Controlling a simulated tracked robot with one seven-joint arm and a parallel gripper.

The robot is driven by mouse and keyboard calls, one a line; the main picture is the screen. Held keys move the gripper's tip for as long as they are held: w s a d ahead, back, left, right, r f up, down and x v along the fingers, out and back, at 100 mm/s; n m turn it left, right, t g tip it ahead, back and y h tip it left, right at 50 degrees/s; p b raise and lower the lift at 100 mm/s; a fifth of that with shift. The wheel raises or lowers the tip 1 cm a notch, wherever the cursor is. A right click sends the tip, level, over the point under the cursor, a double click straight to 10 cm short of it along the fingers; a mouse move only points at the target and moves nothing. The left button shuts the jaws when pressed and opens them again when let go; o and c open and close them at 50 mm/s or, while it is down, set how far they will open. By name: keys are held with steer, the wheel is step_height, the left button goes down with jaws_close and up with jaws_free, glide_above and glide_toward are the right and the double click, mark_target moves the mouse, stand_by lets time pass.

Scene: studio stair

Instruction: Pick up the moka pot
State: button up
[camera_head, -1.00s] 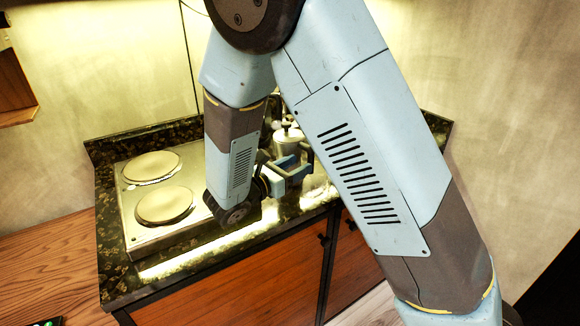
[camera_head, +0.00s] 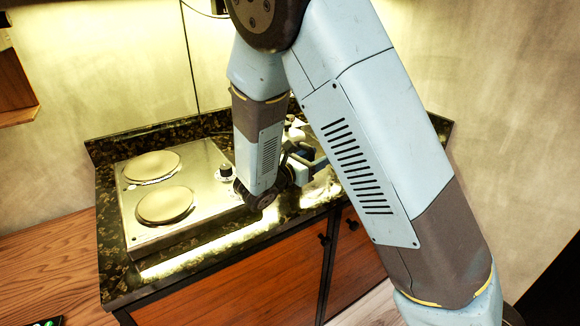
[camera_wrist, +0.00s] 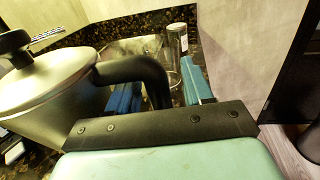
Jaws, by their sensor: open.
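The moka pot (camera_wrist: 48,95) fills the left of the wrist view, a silver metal body with a lid, a dark lid knob and a black handle (camera_wrist: 135,68). In the head view it is mostly hidden behind my arm. My gripper (camera_wrist: 157,80) is open, with one blue finger on each side of the handle's downward part in the wrist view. The handle appears between the fingers; I cannot tell whether either finger touches it. In the head view my gripper (camera_head: 308,160) is partly hidden by my arm links.
A metal hotplate with two round burners (camera_head: 165,205) sits on the dark speckled counter (camera_head: 112,262), left of my arm. In the wrist view, a clear jar with a label (camera_wrist: 178,42) stands beyond the fingers, near a metal basin (camera_wrist: 128,50). Walls close off the back.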

jaws_close()
stand_by(0.6)
